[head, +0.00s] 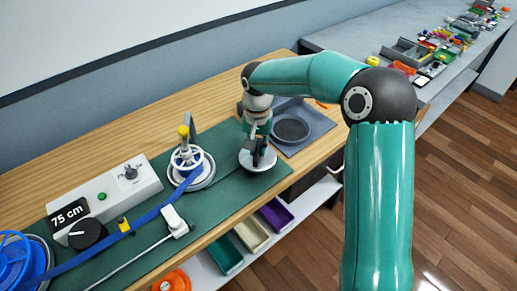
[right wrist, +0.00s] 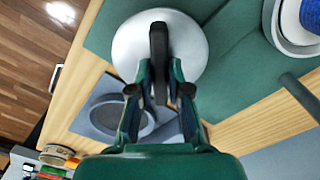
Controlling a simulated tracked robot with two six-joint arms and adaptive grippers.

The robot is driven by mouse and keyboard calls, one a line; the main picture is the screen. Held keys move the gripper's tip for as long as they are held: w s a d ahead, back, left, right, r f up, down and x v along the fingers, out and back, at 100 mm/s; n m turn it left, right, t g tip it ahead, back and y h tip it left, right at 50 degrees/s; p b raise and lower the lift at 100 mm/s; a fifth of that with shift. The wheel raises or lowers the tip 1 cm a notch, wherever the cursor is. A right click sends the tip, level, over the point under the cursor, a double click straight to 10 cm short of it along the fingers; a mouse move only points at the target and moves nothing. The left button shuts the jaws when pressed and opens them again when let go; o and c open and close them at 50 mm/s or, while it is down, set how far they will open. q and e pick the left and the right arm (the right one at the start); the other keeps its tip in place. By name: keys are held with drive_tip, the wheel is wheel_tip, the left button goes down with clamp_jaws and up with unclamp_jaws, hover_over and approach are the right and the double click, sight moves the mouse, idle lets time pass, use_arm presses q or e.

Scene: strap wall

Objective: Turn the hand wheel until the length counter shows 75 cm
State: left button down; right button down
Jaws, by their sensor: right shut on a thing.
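The length counter (head: 69,213) is a black display reading 75 cm, at the left end of the white box. The disc rests on or just above the mat; I cannot tell which. My left gripper is out of view.
A blue spool (head: 22,262) stands at the lower left. A white-ended bar (head: 175,222) lies in front of the wheel. A grey tray (head: 312,127) with a dark round recess is just right of the disc. Coloured bins (head: 275,213) sit below the bench edge.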

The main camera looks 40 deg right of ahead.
sight(257, 148)
drive_tip(key=c, duration=1.1)
unclamp_jaws()
drive_tip(key=shift+r, duration=0.15)
wheel_tip(257, 148, up, 12)
drive_tip(key=shift+f, duration=0.15)
